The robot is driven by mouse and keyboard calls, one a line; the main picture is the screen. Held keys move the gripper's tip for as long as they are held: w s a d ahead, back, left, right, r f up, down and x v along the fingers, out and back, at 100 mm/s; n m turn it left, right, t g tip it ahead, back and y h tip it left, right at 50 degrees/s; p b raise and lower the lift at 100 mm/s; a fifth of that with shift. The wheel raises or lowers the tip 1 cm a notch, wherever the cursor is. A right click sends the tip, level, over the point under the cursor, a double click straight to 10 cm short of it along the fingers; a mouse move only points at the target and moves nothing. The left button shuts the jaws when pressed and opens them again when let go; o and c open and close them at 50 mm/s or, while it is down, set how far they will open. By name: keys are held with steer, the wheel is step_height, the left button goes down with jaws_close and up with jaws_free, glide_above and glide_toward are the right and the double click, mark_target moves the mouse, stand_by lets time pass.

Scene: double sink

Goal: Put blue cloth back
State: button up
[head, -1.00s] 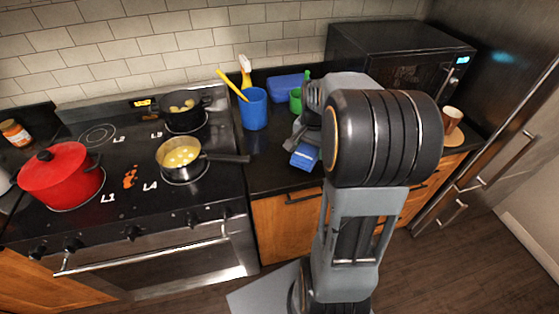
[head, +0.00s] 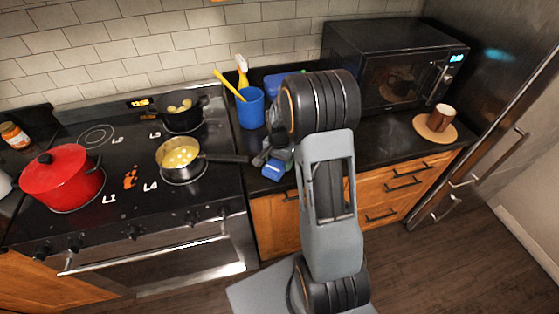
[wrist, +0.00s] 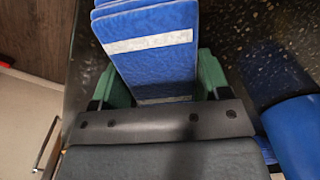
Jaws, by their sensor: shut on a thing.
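The blue cloth is folded and has a white stripe; in the wrist view the cloth (wrist: 158,62) sits between the two green fingers of my gripper (wrist: 158,88). My gripper is shut on it. In the head view the cloth (head: 272,171) shows as a small blue patch low by my gripper (head: 270,158), over the counter to the right of the stove. My arm hides part of the gripper there. I cannot tell whether the cloth touches the counter.
A blue cup (head: 251,108) with utensils stands behind my gripper. A saucepan (head: 180,155) on the stove points its handle towards it. A blue container (head: 278,84) is partly hidden behind my arm. A brown mug (head: 440,117) and microwave (head: 395,62) stand right.

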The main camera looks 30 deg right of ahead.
steer(key=shift+f, duration=0.3)
steer(key=o, duration=1)
steer(key=shift+c, duration=0.2)
steer(key=shift+r, duration=0.1)
step_height(320, 180, up, 11)
steer(key=b, duration=0.1)
steer(key=s+a+r+n+t, duration=0.2)
steer(key=s+a+n, duration=0.3)
steer(key=s, duration=0.3)
steer(key=s+a+r+n+t, duration=0.2)
steer(key=s+a+r+n, duration=0.3)
steer(key=s, duration=0.4)
steer(key=shift+a+r+n, duration=0.2)
steer(key=shift+r+n, duration=0.1)
steer(key=shift+n, duration=0.3)
